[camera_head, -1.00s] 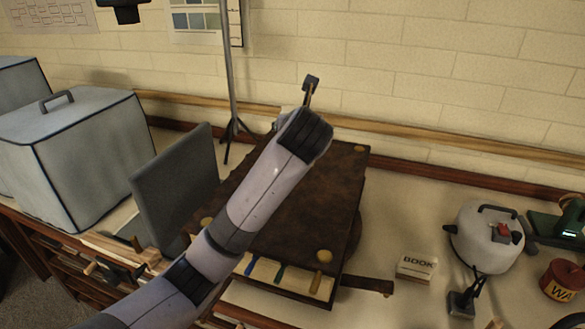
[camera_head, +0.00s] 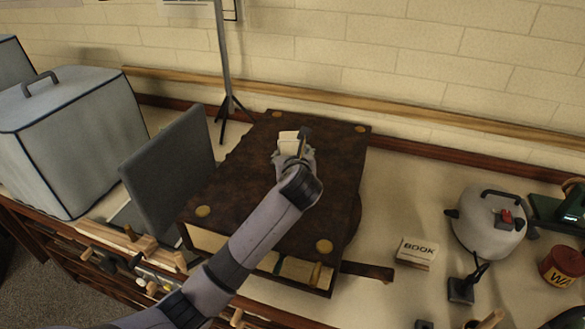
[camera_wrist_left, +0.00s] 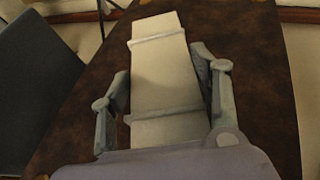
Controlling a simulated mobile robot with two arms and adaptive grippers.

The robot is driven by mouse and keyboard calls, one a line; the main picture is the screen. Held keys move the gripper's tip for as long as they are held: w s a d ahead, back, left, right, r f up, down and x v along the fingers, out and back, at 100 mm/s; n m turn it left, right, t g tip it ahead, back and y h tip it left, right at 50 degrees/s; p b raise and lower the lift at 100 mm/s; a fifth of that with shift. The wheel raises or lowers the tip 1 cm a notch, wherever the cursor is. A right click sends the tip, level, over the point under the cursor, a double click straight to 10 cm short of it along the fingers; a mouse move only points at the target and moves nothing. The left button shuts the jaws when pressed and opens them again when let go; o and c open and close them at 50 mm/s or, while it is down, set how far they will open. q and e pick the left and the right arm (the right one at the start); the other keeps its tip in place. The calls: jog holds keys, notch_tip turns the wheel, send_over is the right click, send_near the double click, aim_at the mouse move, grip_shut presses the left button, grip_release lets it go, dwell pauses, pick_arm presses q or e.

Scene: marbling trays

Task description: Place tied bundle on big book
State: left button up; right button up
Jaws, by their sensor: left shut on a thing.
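The big book (camera_head: 240,180) is a thick dark brown volume with brass-coloured corner studs, lying flat on the worktop. The tied bundle (camera_head: 289,139) is a pale stack with bands around it; the left wrist view shows it (camera_wrist_left: 160,80) with two bands across it. My left gripper (camera_head: 297,151) is shut on the bundle, one finger on each side of it. It holds the bundle over the upper middle of the book's cover. I cannot tell whether the bundle touches the cover. My right gripper is not in view.
A grey upright panel (camera_head: 168,165) and a pale box (camera_head: 70,140) stand left of the book. A stand pole (camera_head: 224,70) rises behind it. A small block labelled BOOK (camera_head: 416,252), a white kettle-like pot (camera_head: 488,228) and a red tin (camera_head: 562,267) stand to the right.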

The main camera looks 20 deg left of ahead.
pick_arm(q)
jog(key=shift+f, duration=0.25)
notch_tip(320, 180, down, 4)
jog(key=shift+r, duration=0.25)
jog(key=shift+f, duration=0.25)
jog(key=o, duration=1.1)
jog(key=shift+f, duration=0.1)
jog(key=o, duration=0.4)
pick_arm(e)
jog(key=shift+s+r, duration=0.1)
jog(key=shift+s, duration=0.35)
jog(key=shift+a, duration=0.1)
